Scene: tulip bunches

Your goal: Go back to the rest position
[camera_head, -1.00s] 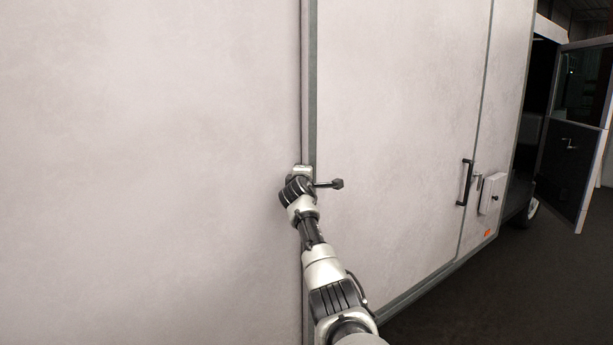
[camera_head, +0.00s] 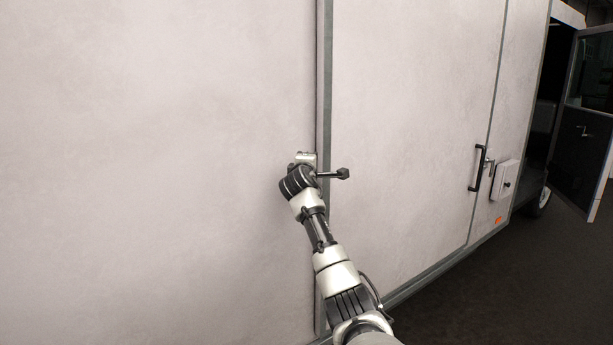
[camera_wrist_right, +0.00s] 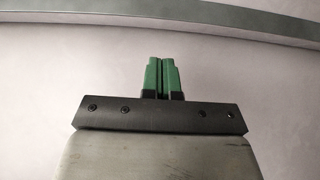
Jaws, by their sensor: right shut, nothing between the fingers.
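My right arm reaches up from the bottom of the head view toward the pale panel of a large vehicle body (camera_head: 150,170). My right gripper (camera_wrist_right: 161,62) shows in the right wrist view with its two green fingers together and nothing between them. Behind the fingers is the plain pale panel, with a grey trim strip across the top. In the head view the fingertips are hidden behind the wrist. My left gripper is not in view.
A vertical grey trim strip (camera_head: 326,80) runs beside the wrist. To the right are a black handle (camera_head: 478,168), a pale lock box (camera_head: 505,179) and an open dark vehicle door (camera_head: 580,150). Dark floor (camera_head: 500,290) lies clear at the lower right.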

